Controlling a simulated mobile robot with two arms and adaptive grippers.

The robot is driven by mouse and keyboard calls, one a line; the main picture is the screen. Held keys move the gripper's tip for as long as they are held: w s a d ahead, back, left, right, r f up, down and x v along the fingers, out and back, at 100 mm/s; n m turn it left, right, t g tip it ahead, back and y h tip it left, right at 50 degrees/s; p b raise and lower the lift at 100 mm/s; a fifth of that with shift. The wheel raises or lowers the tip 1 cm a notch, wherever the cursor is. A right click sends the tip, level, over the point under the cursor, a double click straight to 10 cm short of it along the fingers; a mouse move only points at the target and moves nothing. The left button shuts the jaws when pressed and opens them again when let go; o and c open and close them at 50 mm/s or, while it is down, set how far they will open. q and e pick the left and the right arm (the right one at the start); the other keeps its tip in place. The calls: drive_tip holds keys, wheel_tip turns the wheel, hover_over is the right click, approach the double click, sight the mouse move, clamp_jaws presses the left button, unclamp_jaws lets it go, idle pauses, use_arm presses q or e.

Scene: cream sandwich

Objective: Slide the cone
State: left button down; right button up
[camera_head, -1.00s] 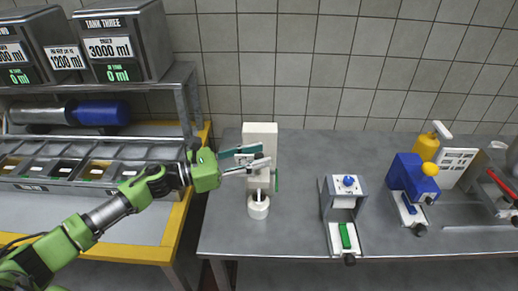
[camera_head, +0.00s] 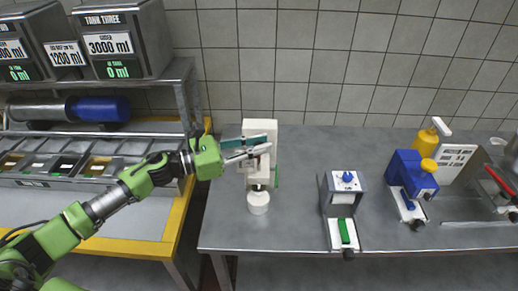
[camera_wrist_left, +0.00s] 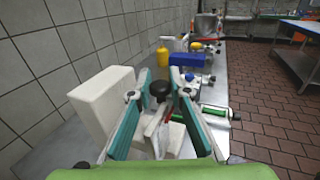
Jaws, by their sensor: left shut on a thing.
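A white upright machine (camera_head: 262,128) stands at the left part of the grey table; its white block also shows in the left wrist view (camera_wrist_left: 103,98). A small white rounded cup-like piece (camera_head: 258,202) sits at its foot; I cannot tell for sure whether this is the cone. My left gripper (camera_head: 262,147) reaches in from the left and is shut on a white part at the machine's middle. In the left wrist view its teal fingers stand on both sides of this white part (camera_wrist_left: 173,140), near a black knob (camera_wrist_left: 160,90). The exact contact is partly hidden. My right gripper is not in view.
A grey-and-white device with a blue knob (camera_head: 347,177) and green handle stands to the right. Further right are a blue device (camera_head: 411,171) and a yellow bottle (camera_head: 425,143). A yellow-edged bench (camera_head: 176,222) with bins stands left. Table between the machines is clear.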

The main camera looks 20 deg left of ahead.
use_arm(q)
drive_tip(key=c, duration=1.9)
unclamp_jaws()
drive_tip(key=shift+r, duration=0.35)
drive_tip(key=shift+a+f, duration=0.1)
drive_tip(key=shift+f, duration=0.05)
drive_tip(key=shift+s+a, duration=0.25)
drive_tip(key=v, duration=1.1)
drive_tip(key=shift+s+a, duration=0.1)
